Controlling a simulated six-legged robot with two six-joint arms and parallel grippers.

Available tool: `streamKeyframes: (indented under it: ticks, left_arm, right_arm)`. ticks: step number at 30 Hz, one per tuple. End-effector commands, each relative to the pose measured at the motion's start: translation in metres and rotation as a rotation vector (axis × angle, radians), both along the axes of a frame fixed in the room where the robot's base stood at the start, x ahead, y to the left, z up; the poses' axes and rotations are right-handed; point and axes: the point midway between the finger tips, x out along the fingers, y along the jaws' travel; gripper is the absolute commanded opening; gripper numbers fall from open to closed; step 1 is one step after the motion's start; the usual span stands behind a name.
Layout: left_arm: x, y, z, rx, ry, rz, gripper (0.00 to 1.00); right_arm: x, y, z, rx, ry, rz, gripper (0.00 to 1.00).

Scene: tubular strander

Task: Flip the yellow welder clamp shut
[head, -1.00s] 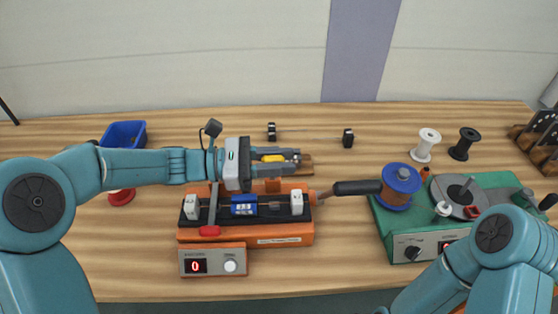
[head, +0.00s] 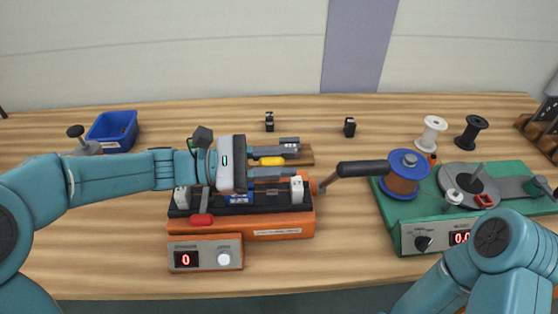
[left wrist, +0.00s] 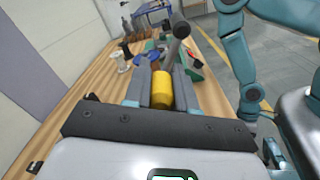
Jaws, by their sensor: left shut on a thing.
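The orange welder (head: 270,228) stands on the table with a red-tipped lever (head: 202,219) at its front left and a black-handled lever (head: 362,169) sticking out to the right. My left gripper (head: 290,158) is above the back of the welder, pointing right, with its fingers closed on the yellow clamp handle (head: 266,161). In the left wrist view the yellow handle (left wrist: 162,90) sits between the two fingers. The clamp's lower part and much of the blue block (head: 238,198) are hidden by the gripper. My right gripper is out of view.
A control box (head: 205,253) showing 0 is in front of the welder. A green machine with a blue-flanged copper spool (head: 404,173) stands right. White (head: 431,132) and black (head: 471,133) spools stand behind it. A blue bin (head: 113,131) is back left.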

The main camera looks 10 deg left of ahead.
Motion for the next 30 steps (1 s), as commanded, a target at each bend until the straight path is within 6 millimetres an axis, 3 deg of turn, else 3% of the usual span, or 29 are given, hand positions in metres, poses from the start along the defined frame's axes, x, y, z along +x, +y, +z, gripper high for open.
streamKeyframes:
  ticks: [1,2,3,4,20,23,30]
  left_arm:
    - [0.000,0.000,0.000,0.000,0.000,0.000,0.00]
    - [0.000,0.000,0.000,0.000,0.000,0.000,0.32]
    - [0.000,0.000,0.000,0.000,0.000,0.000,0.45]
    - [0.000,0.000,0.000,0.000,0.000,0.000,0.51]
    - [-0.001,0.006,0.000,-0.001,0.000,0.002,0.51]
    - [-0.003,0.021,-0.001,0.000,0.000,0.004,0.51]
    - [-0.015,0.084,-0.001,0.001,-0.001,0.008,0.51]
  right_arm:
    - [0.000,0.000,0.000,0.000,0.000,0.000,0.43]
    - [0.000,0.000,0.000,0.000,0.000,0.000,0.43]
    - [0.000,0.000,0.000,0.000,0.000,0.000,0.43]
    - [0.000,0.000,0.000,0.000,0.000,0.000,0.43]
    - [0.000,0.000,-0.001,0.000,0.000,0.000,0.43]
    - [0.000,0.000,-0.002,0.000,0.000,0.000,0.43]
    - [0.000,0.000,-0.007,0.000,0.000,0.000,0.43]
